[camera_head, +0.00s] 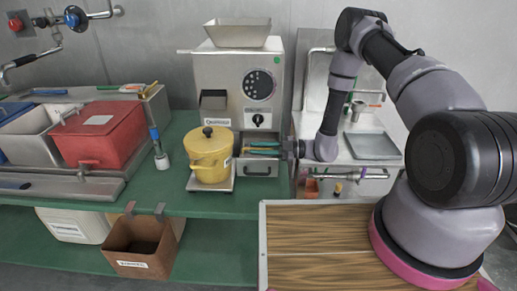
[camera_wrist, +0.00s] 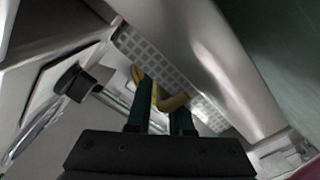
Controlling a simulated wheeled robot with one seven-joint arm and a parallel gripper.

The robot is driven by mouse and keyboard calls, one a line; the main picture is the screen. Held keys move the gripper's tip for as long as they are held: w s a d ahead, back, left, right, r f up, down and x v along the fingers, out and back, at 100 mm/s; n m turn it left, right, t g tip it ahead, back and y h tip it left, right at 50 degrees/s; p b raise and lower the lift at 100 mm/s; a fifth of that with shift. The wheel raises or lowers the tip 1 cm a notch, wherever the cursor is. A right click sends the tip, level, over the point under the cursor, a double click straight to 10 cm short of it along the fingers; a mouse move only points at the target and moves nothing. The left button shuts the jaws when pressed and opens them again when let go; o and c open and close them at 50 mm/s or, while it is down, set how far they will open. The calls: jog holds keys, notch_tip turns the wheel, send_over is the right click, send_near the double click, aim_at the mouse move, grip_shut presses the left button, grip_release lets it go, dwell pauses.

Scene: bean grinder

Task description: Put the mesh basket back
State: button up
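A grey mesh grid (camera_wrist: 155,57), which looks like the mesh basket, shows in the wrist view between smooth metal walls, just beyond my fingertips. In the head view my gripper (camera_head: 264,148) reaches in from the right over the pulled-out drawer (camera_head: 258,168) of the grinder (camera_head: 238,85). Its teal fingers with yellow tips are low in the drawer opening and hide most of the inside. In the wrist view the fingers (camera_wrist: 158,93) are parted, with nothing clearly seen between them. The basket's outline and any contact with the fingers are hidden.
A yellow lidded pot (camera_head: 208,157) stands close left of the drawer on a small scale (camera_head: 195,185). A red bin (camera_head: 98,132) is farther left, and a brown box (camera_head: 140,248) hangs below. A metal tray (camera_head: 373,146) is at right.

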jog(key=shift+o, duration=0.6)
jog(key=d, duration=1.2)
jog(key=s+d+r+n+g+h, duration=0.1)
jog(key=s+r+n+g+h, duration=0.2)
jog(key=r+n, duration=0.85)
jog(key=s+d+r+n+g+h, duration=0.1)
jog(key=s+d+r+n+h, duration=0.3)
jog(key=r+n, duration=0.75)
jog(key=s+d+r+n+t+h, duration=0.4)
jog(key=s+r+n+t, duration=0.1)
jog(key=r+n, duration=0.4)
jog(key=s+d+r+n+t+h, duration=0.4)
jog(key=s+r+n, duration=0.3)
jog(key=r+n, duration=0.3)
jog(key=shift+s+r+n+t+h, duration=0.3)
jog(key=shift+r+t+h, duration=0.2)
jog(key=shift+r+t, duration=0.25)
